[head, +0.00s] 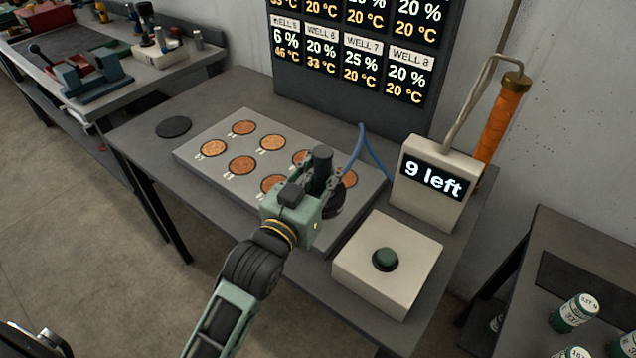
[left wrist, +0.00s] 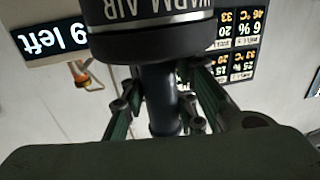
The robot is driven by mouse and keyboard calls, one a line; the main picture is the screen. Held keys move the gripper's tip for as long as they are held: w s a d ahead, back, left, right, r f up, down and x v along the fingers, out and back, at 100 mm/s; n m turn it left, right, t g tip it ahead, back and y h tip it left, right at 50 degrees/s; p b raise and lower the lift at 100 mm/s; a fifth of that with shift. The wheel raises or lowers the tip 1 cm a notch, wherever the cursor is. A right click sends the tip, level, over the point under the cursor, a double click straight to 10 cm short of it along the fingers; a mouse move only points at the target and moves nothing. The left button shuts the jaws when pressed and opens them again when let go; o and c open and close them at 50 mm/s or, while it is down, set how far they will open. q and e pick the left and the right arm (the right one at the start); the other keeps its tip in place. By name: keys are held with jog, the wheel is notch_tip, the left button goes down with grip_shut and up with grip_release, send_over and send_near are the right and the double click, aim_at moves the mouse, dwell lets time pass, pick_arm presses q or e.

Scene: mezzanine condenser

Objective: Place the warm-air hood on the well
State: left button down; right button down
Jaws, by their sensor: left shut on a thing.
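My left gripper (head: 318,184) is shut on the upright dark handle of the warm-air hood (head: 335,207). The hood's black body hangs below the fingers over the right end of the pale well plate (head: 235,186). In the left wrist view the hood (left wrist: 150,42) shows the lettering "WARM AIR", and the fingers (left wrist: 160,105) close on its stem. The plate has several round copper-coloured wells, such as one (head: 213,148) at its left. The hood and gripper hide part of the right-hand wells. I cannot tell whether the hood touches the plate. My right gripper is not in view.
A readout board (head: 365,55) stands behind the plate. A blue hose (head: 358,148) runs near the hood. Right of the plate are a "9 left" display box (head: 434,180) and a pale box with a green button (head: 385,258). A black disc (head: 173,127) lies left on the bench.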

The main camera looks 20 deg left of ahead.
pick_arm(q)
jog(key=w+a+f, duration=0.1)
jog(key=f, duration=0.1)
jog(key=w+a+f, duration=0.1)
jog(key=f, duration=0.1)
jog(key=w+a+f, duration=0.1)
jog(key=w+f, duration=0.1)
jog(key=shift+w+f+p, duration=0.1)
jog(key=shift+f+p, duration=0.2)
jog(key=shift+p, duration=0.05)
jog(key=shift+f, duration=0.2)
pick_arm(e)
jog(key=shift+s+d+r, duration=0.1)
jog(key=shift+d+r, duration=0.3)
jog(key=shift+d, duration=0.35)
pick_arm(q)
jog(key=shift+f, duration=0.2)
jog(key=c, duration=1.9)
grip_release()
jog(key=o, duration=0.5)
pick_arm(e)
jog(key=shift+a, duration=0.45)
